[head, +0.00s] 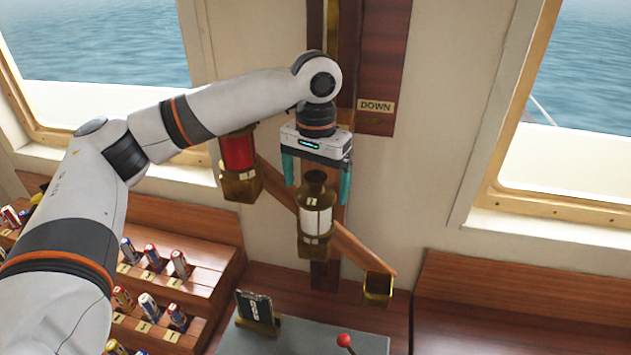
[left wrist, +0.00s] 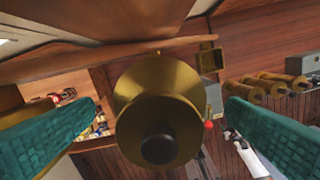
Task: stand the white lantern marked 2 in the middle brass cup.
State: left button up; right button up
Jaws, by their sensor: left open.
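The white lantern (head: 316,219), with a brass top and a small label too small to read surely, stands upright in the middle brass cup (head: 314,245) on the slanted wooden arm. My left gripper (head: 317,182) is open, pointing down just above the lantern, its teal fingers apart on either side of the brass top. In the left wrist view, the lantern's round brass top (left wrist: 158,88) with its dark knob lies between the spread fingers (left wrist: 158,130), with gaps on both sides. The lantern hides most of the middle cup there. My right gripper is not in view.
A red lantern (head: 238,153) stands in the upper left cup (head: 240,186). The lower right cup (head: 378,288) looks empty. A wooden rack (head: 190,265) of small coloured cylinders is at left. A grey console (head: 300,338) with a red-knobbed lever (head: 344,340) is below.

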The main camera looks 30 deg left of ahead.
pick_arm(q)
notch_tip(320, 180, up, 6)
jog(key=shift+d+r+b, duration=0.1)
jog(key=shift+r+b, duration=0.1)
jog(key=shift+b, duration=0.95)
notch_tip(320, 180, up, 4)
jog(key=shift+r+p, duration=0.2)
jog(key=shift+p, duration=0.1)
jog(key=shift+s+r, duration=0.1)
jog(key=shift+r, duration=0.45)
jog(key=shift+f, duration=0.1)
